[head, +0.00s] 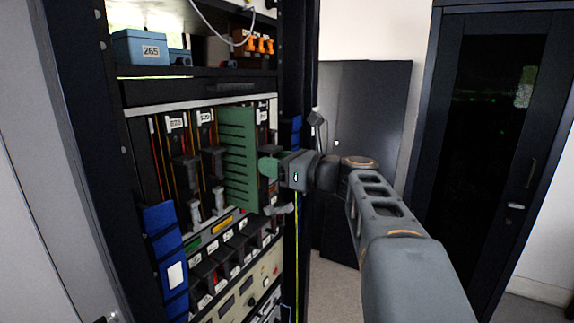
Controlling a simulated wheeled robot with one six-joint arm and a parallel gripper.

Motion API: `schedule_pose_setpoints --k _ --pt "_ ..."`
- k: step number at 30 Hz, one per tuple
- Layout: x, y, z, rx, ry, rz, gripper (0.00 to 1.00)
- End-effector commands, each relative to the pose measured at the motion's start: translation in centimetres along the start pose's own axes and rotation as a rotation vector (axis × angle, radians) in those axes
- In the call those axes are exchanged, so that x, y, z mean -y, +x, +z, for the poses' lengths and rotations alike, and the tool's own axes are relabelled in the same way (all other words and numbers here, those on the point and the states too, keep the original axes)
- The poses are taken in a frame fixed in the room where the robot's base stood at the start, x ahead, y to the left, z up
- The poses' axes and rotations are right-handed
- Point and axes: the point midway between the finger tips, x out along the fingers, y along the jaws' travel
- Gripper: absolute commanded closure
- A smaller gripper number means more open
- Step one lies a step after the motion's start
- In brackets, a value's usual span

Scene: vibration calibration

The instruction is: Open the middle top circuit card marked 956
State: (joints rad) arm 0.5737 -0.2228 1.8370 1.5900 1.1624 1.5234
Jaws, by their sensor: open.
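The rack's top row holds several dark circuit cards with white labels, two on the left (175,123) and (205,117) and one on the right (262,113). The label numbers are too small to read, so I cannot tell which is 956. Between them a tall green slotted board (238,160) stands upright and sticks out of the row. My gripper (268,168) is open, just right of the green board and in front of the right-hand cards. I cannot tell whether it touches the board. My gripper hides part of the cards behind it.
A lower row of labelled dark cards (230,257) sits beneath. Blue strips (165,250) line the rack posts. A blue box marked 265 (140,47) and orange connectors (262,44) are on the shelf above. A dark cabinet (495,130) stands right; some floor is clear between.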

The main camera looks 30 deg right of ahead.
Motion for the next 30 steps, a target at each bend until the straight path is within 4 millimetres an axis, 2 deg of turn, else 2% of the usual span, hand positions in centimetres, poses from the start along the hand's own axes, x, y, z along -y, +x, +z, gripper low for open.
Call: schedule_pose_setpoints --k 5,12,18,24,30 --pt "0.1 -2.1 -0.1 0.001 -0.002 -0.005 0.56" --pt "0.2 -7.2 -0.1 0.0 -0.002 -0.008 0.56" --pt "0.1 -10.7 -0.1 0.0 -0.001 -0.007 0.56" --pt "0.1 -12.8 0.0 0.0 -0.001 -0.003 0.56" --pt "0.0 -13.6 0.0 0.0 0.0 -0.001 0.56"
